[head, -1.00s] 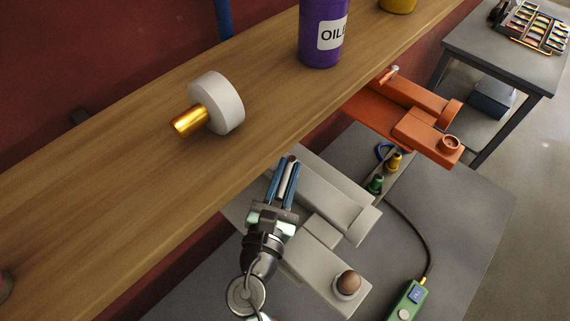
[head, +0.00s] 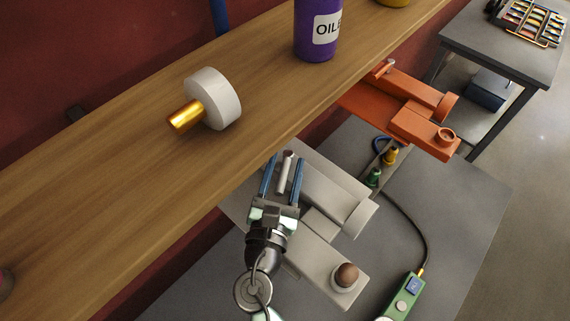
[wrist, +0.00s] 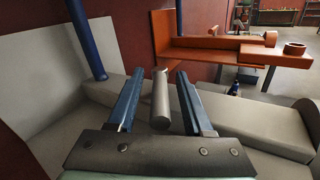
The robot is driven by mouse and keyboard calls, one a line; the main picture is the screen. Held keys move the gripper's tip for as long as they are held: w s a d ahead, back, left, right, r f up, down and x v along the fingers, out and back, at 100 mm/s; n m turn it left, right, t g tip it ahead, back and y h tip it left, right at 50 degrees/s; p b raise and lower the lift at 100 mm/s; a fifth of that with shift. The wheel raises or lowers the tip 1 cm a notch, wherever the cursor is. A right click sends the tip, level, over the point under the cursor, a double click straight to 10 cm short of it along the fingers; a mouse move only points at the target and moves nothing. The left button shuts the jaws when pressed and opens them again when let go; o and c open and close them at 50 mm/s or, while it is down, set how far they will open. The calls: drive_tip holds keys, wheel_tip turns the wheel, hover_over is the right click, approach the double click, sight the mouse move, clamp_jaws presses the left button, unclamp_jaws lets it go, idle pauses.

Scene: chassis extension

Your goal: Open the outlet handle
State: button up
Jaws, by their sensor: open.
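A short pale grey cylindrical handle (head: 285,172) stands on the light grey fixture (head: 322,180) below the wooden shelf; it looks like the outlet handle. My gripper (head: 284,158) is over this fixture with its two blue fingers apart, one on each side of the handle. In the wrist view the handle (wrist: 160,98) shows upright between the open fingers (wrist: 159,74), with a gap to each. I cannot tell exactly how deep it sits between them.
A wooden shelf (head: 110,150) runs close beside my gripper, with a white wheel on a brass stem (head: 215,98) and a purple oil bottle (head: 318,30). An orange fixture (head: 400,105) stands beyond.

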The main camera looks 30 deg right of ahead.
sight(285, 165)
drive_tip(key=shift+r, duration=0.1)
wheel_tip(285, 165, up, 10)
drive_tip(key=shift+f+p, duration=0.1)
drive_tip(key=shift+p, duration=0.75)
